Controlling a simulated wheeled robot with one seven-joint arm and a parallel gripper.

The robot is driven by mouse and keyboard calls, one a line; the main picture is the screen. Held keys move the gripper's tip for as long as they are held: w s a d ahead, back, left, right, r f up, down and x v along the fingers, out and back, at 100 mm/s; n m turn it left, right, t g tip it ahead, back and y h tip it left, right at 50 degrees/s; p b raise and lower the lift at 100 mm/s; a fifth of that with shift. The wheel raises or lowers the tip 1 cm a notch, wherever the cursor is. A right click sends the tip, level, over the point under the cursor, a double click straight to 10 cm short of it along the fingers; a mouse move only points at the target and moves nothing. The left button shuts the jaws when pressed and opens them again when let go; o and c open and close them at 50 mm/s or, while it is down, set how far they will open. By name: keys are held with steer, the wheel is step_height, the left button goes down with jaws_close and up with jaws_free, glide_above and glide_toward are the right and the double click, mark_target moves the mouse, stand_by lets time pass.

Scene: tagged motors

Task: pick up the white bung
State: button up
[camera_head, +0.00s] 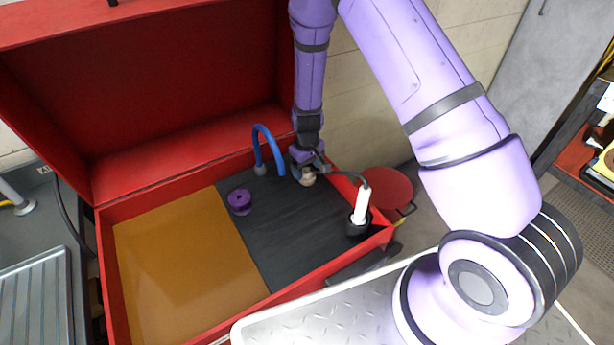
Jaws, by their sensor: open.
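A small pale, off-white rounded piece (308,178), which looks like the white bung, sits on the black mat (285,225) inside the red box. My gripper (303,170) points down right over it, near the back edge of the mat. The gripper is open. Its fingers partly cover the piece, and I cannot tell whether they touch it.
A blue hose arch (266,140) stands close left of my gripper. A white rod (361,205) with a cable stands in a black holder (357,226) to the right. A purple spool (239,201) lies left. The brown panel (185,262) is bare. The red box (372,243) has raised walls.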

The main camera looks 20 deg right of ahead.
mark_target(307, 170)
steer(key=shift+f, duration=1.6)
steer(key=c, duration=0.9)
steer(key=shift+r, duration=0.15)
